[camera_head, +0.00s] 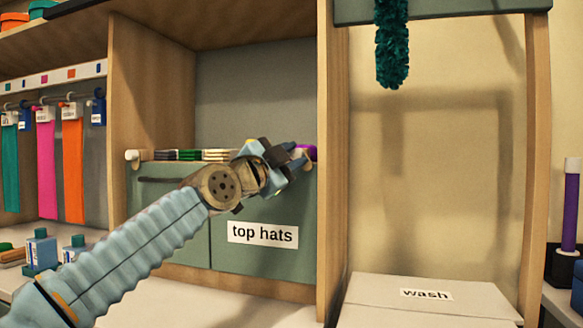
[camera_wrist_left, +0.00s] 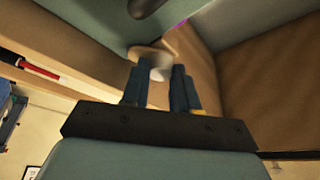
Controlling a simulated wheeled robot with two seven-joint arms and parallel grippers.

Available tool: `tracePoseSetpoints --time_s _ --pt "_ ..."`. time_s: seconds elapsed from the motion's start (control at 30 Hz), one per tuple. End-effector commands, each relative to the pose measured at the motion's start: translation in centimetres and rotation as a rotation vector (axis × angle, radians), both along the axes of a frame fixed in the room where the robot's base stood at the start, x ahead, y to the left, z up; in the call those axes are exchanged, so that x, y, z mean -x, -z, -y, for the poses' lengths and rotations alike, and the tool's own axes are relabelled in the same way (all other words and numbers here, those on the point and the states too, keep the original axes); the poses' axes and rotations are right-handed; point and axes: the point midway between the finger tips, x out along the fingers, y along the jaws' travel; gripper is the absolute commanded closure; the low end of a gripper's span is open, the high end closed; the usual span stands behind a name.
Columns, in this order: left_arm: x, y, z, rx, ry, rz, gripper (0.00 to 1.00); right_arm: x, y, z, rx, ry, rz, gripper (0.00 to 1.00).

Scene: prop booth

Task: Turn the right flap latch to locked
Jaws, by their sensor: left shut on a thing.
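The right flap latch (camera_wrist_left: 150,56) is a pale tan piece with a whitish knob, seen blurred between my fingertips in the left wrist view. My left gripper (camera_head: 297,160) is shut on it at the upper right corner of the green right flap (camera_head: 263,207), which bears a "top hats" label (camera_head: 262,234). The gripper (camera_wrist_left: 159,85) largely hides the latch in the head view, so I cannot tell how far it is turned. A similar left latch (camera_head: 132,156) sits at the far left corner. My right gripper is out of view.
A wooden upright (camera_head: 327,180) stands just right of the gripper. Flat stacked items (camera_head: 216,155) lie behind the flaps' top edge. A "wash" box (camera_head: 426,294) is at lower right, and small blue bottles (camera_head: 41,248) stand at lower left.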

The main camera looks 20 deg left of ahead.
Motion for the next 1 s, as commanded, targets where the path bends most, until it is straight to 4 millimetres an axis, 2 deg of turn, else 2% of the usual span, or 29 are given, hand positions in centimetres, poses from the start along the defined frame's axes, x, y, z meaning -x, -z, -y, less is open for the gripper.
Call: tracePoseSetpoints --time_s 0.03,0.17,0.5,0.7,1.0 --pt "-0.1 0.3 -0.1 -0.041 0.001 0.002 1.0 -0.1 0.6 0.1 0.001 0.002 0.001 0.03" --pt "-0.1 0.0 -0.1 -0.166 0.001 0.006 1.0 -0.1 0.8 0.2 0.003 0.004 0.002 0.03" --pt "0.0 -0.5 0.0 -0.459 0.004 0.014 1.0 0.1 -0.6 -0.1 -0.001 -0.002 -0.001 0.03" --pt "0.0 -0.5 0.0 -0.58 0.004 0.017 1.0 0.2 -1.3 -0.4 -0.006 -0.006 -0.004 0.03" --pt "0.0 -0.4 0.0 -0.669 0.005 0.021 1.0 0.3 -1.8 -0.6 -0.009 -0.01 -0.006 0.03"
